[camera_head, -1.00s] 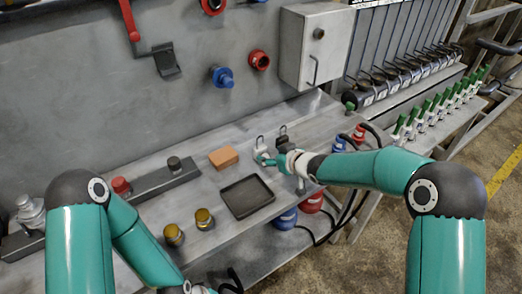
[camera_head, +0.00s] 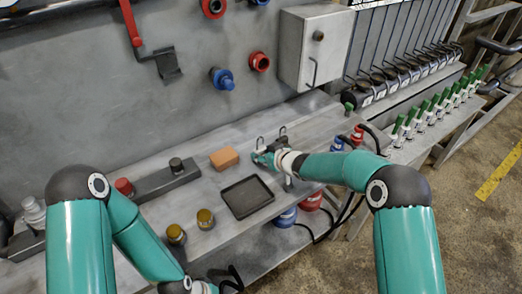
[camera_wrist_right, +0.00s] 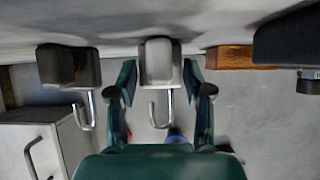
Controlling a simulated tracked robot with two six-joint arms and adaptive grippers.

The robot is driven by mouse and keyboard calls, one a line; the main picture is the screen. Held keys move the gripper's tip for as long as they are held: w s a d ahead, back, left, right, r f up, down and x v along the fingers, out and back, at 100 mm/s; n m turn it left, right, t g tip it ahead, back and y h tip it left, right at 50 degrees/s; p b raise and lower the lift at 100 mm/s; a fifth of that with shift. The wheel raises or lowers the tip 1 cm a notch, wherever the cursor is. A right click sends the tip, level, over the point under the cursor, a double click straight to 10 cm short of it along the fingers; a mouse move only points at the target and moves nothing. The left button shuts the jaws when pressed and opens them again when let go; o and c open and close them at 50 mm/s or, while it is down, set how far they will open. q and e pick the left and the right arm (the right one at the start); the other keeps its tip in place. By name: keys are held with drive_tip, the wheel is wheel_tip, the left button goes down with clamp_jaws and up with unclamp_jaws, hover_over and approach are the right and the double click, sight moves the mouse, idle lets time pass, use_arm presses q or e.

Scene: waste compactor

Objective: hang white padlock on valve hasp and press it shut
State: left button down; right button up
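The white padlock (camera_wrist_right: 160,62) sits between the two fingers of my right gripper (camera_wrist_right: 160,92) in the right wrist view. Its hooked shackle shows an open end. The fingers are apart, with narrow gaps beside the padlock. In the head view my right gripper (camera_head: 262,159) is low over the bench and covers most of this padlock; its shackle (camera_head: 260,142) stands up behind. A red lever (camera_head: 131,22) with a dark bracket (camera_head: 168,66) is on the wall at upper left; I cannot tell whether it is the valve hasp.
A dark padlock (camera_head: 283,131) stands close to the right of the white one. An orange block (camera_head: 224,158) and a black tray (camera_head: 247,197) lie to the left and in front. A grey box (camera_head: 312,48) hangs on the wall behind. Brass-coloured pieces (camera_head: 205,218) stand near the bench edge.

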drive_tip(key=c, duration=0.5)
drive_tip(key=shift+o, duration=0.2)
drive_tip(key=shift+r+p, duration=2.45)
drive_tip(key=shift+r, duration=0.15)
drive_tip(key=shift+d, duration=0.1)
